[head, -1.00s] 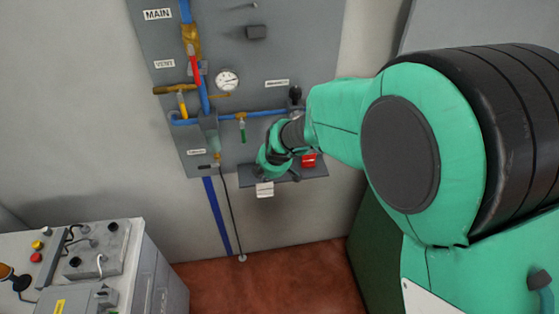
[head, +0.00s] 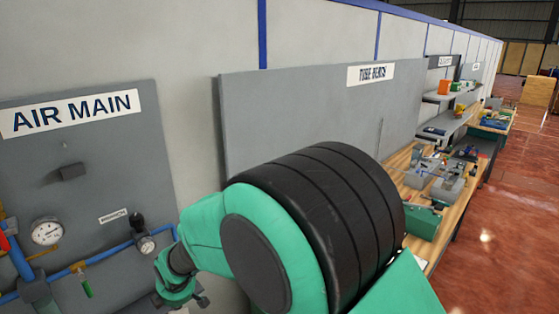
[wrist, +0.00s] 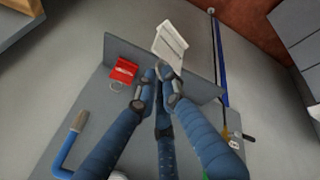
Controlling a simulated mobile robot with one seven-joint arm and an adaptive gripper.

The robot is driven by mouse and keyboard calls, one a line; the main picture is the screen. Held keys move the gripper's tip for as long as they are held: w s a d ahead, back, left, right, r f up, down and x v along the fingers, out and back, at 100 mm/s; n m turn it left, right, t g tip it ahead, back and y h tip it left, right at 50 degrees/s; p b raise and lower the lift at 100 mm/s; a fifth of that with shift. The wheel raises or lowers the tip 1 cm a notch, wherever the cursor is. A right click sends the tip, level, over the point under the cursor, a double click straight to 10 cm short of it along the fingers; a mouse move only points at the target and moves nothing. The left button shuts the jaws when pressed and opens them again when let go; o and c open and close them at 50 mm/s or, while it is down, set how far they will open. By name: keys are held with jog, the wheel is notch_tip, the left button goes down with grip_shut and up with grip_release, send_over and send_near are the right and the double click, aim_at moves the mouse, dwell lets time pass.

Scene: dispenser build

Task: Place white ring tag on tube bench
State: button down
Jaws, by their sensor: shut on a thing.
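The white ring tag (wrist: 171,43) is in the wrist view, just beyond the tips of my gripper (wrist: 161,76). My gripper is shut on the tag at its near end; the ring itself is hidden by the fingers. In the head view the end of my arm is low at the left, by the air main panel, and the tag cannot be made out. The tube bench (head: 397,161) is a wooden-topped bench at the right of the head view, partly hidden by my arm. A sign (head: 370,73) hangs on the grey board behind it.
A red tag (wrist: 123,70) with a metal ring lies on the grey shelf (wrist: 92,92) beside my fingers. The air main panel (head: 95,185) carries a gauge (head: 47,232) and blue pipes. Grey fixtures (head: 440,180) and a green box (head: 423,222) stand on the bench. Open red floor (head: 500,230) lies right.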

jog(key=w+d+r+m+h+b, duration=0.1)
jog(key=w+d+m, duration=0.4)
jog(key=d, duration=1.2)
jog(key=w+d+m+h+b, duration=0.1)
jog(key=w+d+m+h, duration=0.3)
jog(key=d, duration=1.4)
jog(key=w+d+r+m+g+h+b, duration=0.1)
jog(key=w+d+m, duration=0.6)
jog(key=d, duration=1.1)
jog(key=m+h, duration=0.1)
jog(key=m, duration=0.2)
jog(key=shift+w+d+r+m+h, duration=0.2)
jog(key=shift+w+r+m+h, duration=0.05)
jog(key=shift+r+m+h, duration=0.1)
jog(key=shift+m+g+h, duration=0.2)
jog(key=shift+m+g, duration=0.5)
jog(key=shift+m, duration=1)
jog(key=shift+m+g+h, duration=0.15)
jog(key=shift+m+g, duration=0.55)
jog(key=shift+m, duration=0.95)
